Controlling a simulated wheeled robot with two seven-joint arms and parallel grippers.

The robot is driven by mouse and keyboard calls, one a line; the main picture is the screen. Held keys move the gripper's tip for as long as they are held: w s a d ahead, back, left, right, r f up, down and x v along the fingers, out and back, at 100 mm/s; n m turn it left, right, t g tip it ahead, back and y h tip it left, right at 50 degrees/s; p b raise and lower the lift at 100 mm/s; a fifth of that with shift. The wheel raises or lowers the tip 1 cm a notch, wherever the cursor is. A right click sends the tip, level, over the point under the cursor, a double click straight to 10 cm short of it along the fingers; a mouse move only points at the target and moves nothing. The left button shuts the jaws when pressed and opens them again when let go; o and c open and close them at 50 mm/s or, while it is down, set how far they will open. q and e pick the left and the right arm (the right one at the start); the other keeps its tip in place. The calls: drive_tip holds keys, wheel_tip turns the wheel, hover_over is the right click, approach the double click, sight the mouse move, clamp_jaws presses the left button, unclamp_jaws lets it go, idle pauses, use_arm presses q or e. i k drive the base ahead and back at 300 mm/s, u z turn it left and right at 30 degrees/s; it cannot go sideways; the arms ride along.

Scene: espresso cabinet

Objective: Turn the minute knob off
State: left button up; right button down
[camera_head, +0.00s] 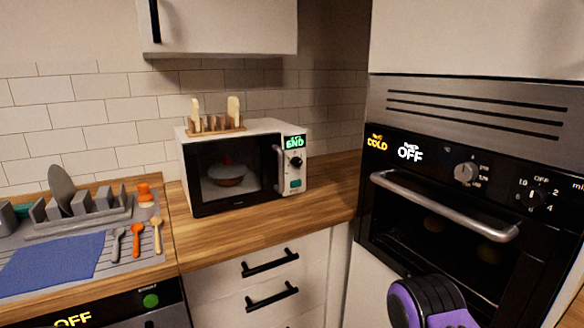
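The black oven (455,225) is built into the white cabinet at right. Its panel has a silver knob (466,173) and, further right, a dark knob (537,196) ringed by white numbers with OFF above it. The letters "mi" beside the dark knob are cut off by the picture edge, so it looks like the minute knob. Its exact setting is too small to tell. A purple and black part of my arm (430,302) shows at the bottom, below the oven handle and apart from the knobs. Neither gripper's fingertips are in view.
The oven handle (440,205) sticks out below the knobs. A microwave (240,165) with a small black knob and a green END display stands on the wooden counter (245,225). A dish rack (80,215) and a blue cloth (52,262) are at left.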

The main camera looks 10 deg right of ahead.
sight(296, 162)
drive_tip(key=u, duration=0.85)
drive_tip(key=i, duration=0.95)
drive_tip(key=z, duration=2.5)
